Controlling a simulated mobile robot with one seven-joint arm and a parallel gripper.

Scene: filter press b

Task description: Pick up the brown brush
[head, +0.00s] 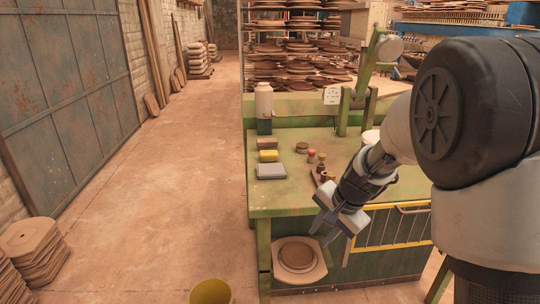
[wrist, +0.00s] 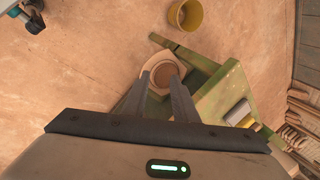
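A brown block (head: 266,143) lies on the green bench top (head: 290,195), behind a yellow block (head: 268,156) and a grey-white flat box (head: 271,170). It looks like the brown brush, but bristles are too small to make out. My gripper (head: 322,232) hangs past the near edge of the bench, to the right of and nearer than the brown block. Its fingers are spread and empty, pointing down. In the wrist view the gripper (wrist: 157,84) also shows both fingers apart, with nothing between them. I cannot pick out the brown block there.
A round brown piece (head: 302,148) and small bottles (head: 321,161) stand on the bench. A white bottle (head: 264,100) stands at the back left. Below the front edge is a tray with a brown disc (head: 297,256). A yellow bucket (head: 210,292) stands on the floor.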

